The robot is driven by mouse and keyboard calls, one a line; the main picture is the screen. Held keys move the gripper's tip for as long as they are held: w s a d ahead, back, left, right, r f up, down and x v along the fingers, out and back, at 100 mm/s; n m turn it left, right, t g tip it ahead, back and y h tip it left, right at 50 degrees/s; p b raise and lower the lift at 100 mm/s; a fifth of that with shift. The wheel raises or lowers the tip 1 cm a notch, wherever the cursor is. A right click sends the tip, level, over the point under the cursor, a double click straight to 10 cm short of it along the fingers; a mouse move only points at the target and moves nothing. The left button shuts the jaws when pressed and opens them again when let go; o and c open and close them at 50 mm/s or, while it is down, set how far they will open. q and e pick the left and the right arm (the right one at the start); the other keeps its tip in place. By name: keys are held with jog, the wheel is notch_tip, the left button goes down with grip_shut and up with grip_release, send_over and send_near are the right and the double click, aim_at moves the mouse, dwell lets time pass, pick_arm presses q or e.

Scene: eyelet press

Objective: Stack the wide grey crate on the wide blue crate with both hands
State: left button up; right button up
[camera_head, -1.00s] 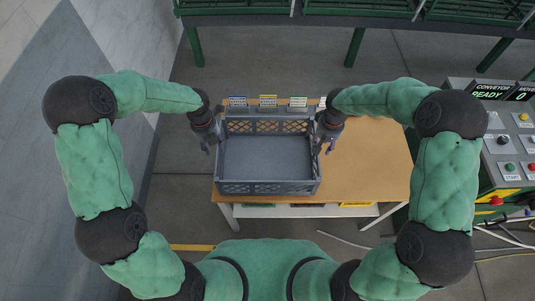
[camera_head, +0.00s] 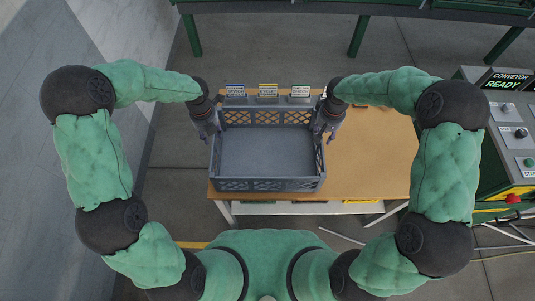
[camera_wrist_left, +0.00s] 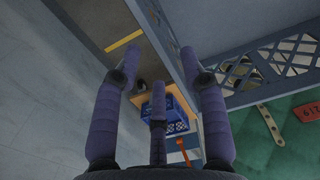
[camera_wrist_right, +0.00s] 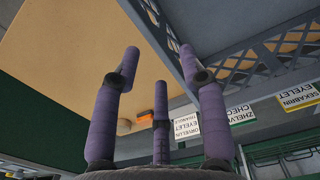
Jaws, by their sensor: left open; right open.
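The wide grey crate (camera_head: 268,184) stands upright on the left part of the wooden table and looks empty. My left gripper (camera_head: 208,132) is open at the crate's left wall, and my right gripper (camera_head: 329,131) is open at its right wall. In both wrist views the crate wall, in the left view (camera_wrist_left: 238,100) and in the right view (camera_wrist_right: 238,72), runs close by the fingers. I cannot tell whether the fingers touch it. A blue crate-like thing (camera_wrist_left: 154,112) shows small and partly hidden between my left fingers; the head view does not show it.
The wooden table (camera_head: 375,155) has free room right of the crate. Small label signs (camera_head: 268,91) stand behind the crate. A control console (camera_head: 510,125) is at the far right, and a green rack (camera_head: 357,35) stands at the back. Cables lie on the floor at right.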

aim_at(216, 148)
pick_arm(q)
notch_tip(216, 148, down, 11)
jog(key=shift+r, duration=0.1)
pick_arm(e)
notch_tip(216, 148, down, 11)
jog(key=shift+r, duration=0.1)
pick_arm(q)
grip_shut()
pick_arm(e)
grip_shut()
